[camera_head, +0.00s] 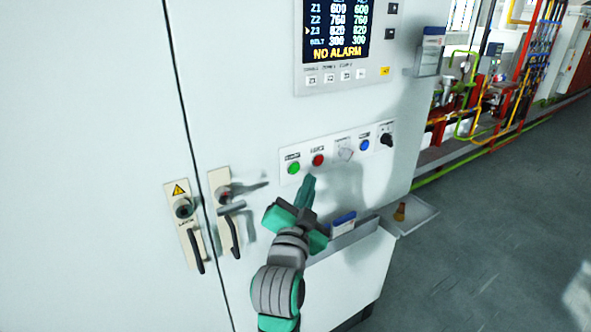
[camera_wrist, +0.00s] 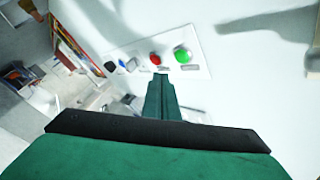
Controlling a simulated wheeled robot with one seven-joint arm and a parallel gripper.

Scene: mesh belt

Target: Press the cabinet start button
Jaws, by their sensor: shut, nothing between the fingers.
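The green start button (camera_head: 293,168) sits at the left end of a white button strip (camera_head: 335,150) on the cabinet front. Its label is too small to read surely. In the wrist view the green button (camera_wrist: 182,55) is above and a little right of my fingertips. A red button (camera_head: 318,160) is just right of the green one in the head view. It also shows in the wrist view (camera_wrist: 155,59), close above the fingertips. My gripper (camera_head: 309,180) is shut and empty, its tips just below the strip. I cannot tell whether the tips touch the panel.
A blue button (camera_head: 364,145) and a black rotary switch (camera_head: 387,139) are farther right on the strip. A display (camera_head: 337,28) above reads NO ALARM. Two door handles (camera_head: 190,230) (camera_head: 225,215) stick out at left. A tray (camera_head: 408,215) juts out at the lower right.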

